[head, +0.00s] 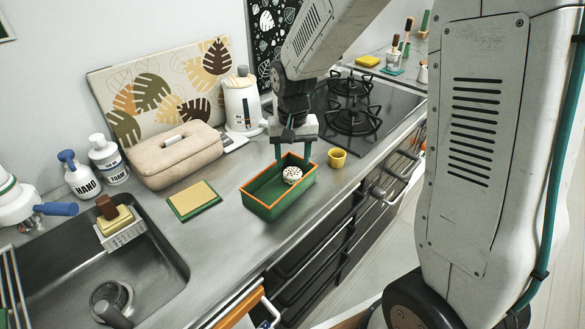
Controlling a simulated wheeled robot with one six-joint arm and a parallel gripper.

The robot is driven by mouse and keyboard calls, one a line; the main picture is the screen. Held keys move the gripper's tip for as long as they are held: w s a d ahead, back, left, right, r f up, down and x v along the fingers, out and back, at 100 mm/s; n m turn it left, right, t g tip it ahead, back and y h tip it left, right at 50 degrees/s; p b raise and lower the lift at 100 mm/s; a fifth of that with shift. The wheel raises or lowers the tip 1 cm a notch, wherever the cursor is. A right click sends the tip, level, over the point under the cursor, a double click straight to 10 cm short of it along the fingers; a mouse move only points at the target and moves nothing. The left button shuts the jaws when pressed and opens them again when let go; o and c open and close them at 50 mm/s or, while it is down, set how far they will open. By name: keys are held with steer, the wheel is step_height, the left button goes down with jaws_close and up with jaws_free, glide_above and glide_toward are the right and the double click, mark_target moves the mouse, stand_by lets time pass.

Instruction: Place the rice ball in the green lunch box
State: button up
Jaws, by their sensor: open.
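The rice ball (291,175), white with dark specks, sits inside the green lunch box (264,209), toward its right end. The box is a rectangular open container with an orange rim and stands on the steel counter. My gripper (292,157) is open, with its fingers pointing down above the far side of the box. The rice ball is below the fingers and looks apart from them. The exact height of the fingertips over the box is hard to tell.
A small yellow cup (337,159) stands close right of the box. A green-edged sponge pad (194,200) lies to its left. The sink (160,262) is front left, the gas hob (352,118) back right.

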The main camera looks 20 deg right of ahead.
mark_target(293, 172)
step_height(293, 172, up, 7)
steer(key=s+r+n, duration=0.1)
steer(key=s+r, duration=0.3)
steer(key=s, duration=0.3)
steer(key=s+r+n, duration=0.1)
steer(key=s+r, duration=0.3)
steer(key=s, duration=0.3)
steer(key=s+d+n+t, duration=0.1)
steer(key=s, duration=1.2)
steer(key=shift+d+r+n, duration=0.15)
steer(key=shift+r+n, duration=0.1)
steer(key=shift+n, duration=0.05)
